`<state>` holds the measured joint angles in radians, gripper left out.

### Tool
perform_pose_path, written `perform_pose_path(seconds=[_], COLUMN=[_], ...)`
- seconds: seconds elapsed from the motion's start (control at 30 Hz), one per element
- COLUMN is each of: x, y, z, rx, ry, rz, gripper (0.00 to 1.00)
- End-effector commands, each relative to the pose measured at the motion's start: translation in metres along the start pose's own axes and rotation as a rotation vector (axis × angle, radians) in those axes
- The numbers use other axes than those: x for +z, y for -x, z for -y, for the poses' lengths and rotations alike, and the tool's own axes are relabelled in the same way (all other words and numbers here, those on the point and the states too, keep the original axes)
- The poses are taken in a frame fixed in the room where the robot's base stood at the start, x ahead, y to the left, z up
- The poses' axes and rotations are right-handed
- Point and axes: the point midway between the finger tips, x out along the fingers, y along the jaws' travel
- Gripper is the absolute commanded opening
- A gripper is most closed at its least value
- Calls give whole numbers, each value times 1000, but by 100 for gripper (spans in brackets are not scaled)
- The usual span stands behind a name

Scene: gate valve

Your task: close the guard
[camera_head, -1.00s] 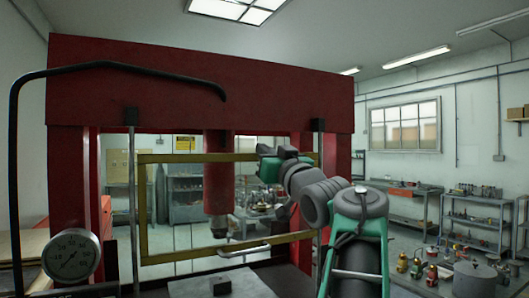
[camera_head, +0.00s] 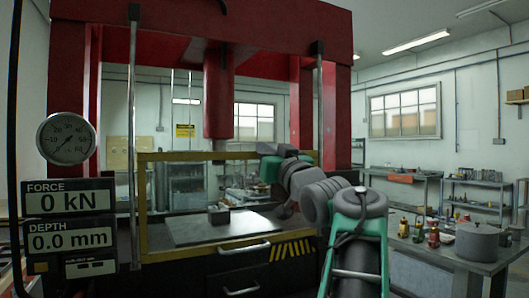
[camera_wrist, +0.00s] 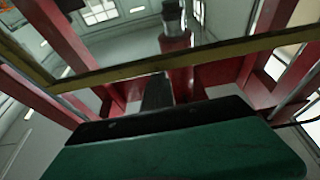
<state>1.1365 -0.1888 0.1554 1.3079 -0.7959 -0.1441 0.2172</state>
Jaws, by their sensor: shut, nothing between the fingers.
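The guard (camera_head: 142,205) is a yellow-framed see-through panel across the front of the red press. Its top bar (camera_head: 195,156) runs level below the press head, with the grey bed plate (camera_head: 190,232) seen through it. My gripper (camera_head: 268,163) is at the right part of the top bar. In the wrist view, my shut dark fingers (camera_wrist: 157,91) point at the yellow bar (camera_wrist: 170,64), which crosses close beyond their tips. Nothing is held, and whether the fingers touch the bar I cannot tell.
Steel rods (camera_head: 133,140) stand at both sides of the guard. A small dark block (camera_head: 218,214) sits on the bed plate under the red ram (camera_head: 217,95). A gauge (camera_head: 66,138) and force display (camera_head: 68,200) are at left. A bench (camera_head: 440,256) with a pot stands at right.

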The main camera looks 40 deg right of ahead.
Motion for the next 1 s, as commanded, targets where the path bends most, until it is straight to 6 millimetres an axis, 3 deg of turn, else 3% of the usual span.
perform_pose_path(seconds=[0.03, 0.37, 0.47, 0.6, 0.67, 0.8, 1.0], x=[10, 10, -4, -44, -32, -34, -36], y=[0, -2, -7, -19, 5, 45, 80], z=[-2, -3, -1, 5, 2, 2, 3], rx=[1, 1, -2, -10, -3, -2, -5], ry=[-11, -15, -14, -8, -5, -3, -4], rz=[18, 24, 20, 9, 7, 4, 3], gripper=[0, 0, 0, 0, 0, 0, 0])
